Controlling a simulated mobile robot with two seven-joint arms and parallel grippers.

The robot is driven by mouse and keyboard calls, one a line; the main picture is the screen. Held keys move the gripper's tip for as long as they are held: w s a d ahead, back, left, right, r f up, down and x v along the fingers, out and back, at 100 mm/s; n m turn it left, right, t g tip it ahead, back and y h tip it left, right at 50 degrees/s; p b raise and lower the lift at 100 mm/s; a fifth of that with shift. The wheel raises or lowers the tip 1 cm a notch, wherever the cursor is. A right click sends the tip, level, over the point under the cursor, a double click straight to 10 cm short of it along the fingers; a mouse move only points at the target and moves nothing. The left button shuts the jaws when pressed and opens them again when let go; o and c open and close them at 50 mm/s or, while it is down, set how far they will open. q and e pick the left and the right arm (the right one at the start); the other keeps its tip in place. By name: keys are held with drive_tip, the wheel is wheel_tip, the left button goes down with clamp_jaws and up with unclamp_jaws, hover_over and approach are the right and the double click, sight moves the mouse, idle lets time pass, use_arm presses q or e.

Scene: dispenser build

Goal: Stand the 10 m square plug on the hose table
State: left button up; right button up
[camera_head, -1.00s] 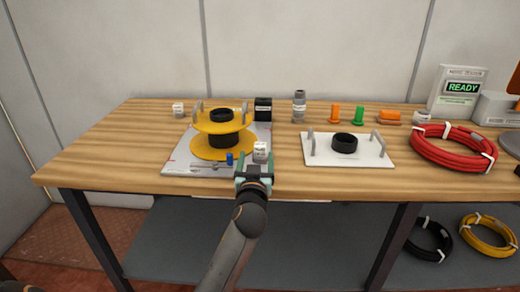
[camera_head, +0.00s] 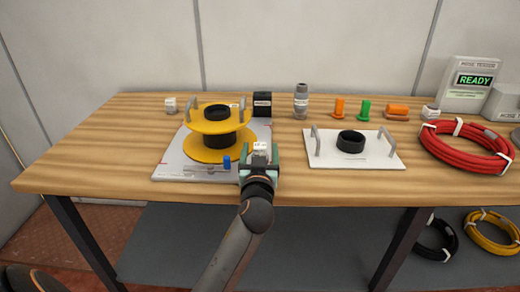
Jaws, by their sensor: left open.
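A small white square plug (camera_head: 259,147) with dark lettering too small to read stands at the front right corner of the grey plate (camera_head: 172,170), on the wooden table (camera_head: 90,150). My left gripper (camera_head: 260,158) is open, with one finger on each side of this plug. The gripper hides the plug's lower part, and I cannot tell whether the fingers touch it. Similar small white blocks stand at the back left (camera_head: 170,105) and at the right near the red hose (camera_head: 430,110). My right gripper is out of view.
A yellow reel (camera_head: 205,155) and a blue knob (camera_head: 227,162) are close left of the gripper. A white plate (camera_head: 380,153) with handles and a black ring (camera_head: 350,142) is to the right. Orange and green fittings (camera_head: 364,109) and a red hose coil (camera_head: 450,155) stand beyond.

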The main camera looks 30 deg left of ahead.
use_arm(q)
drive_tip(key=shift+w+a, duration=0.2)
drive_tip(key=shift+w, duration=0.05)
clamp_jaws()
idle(0.6)
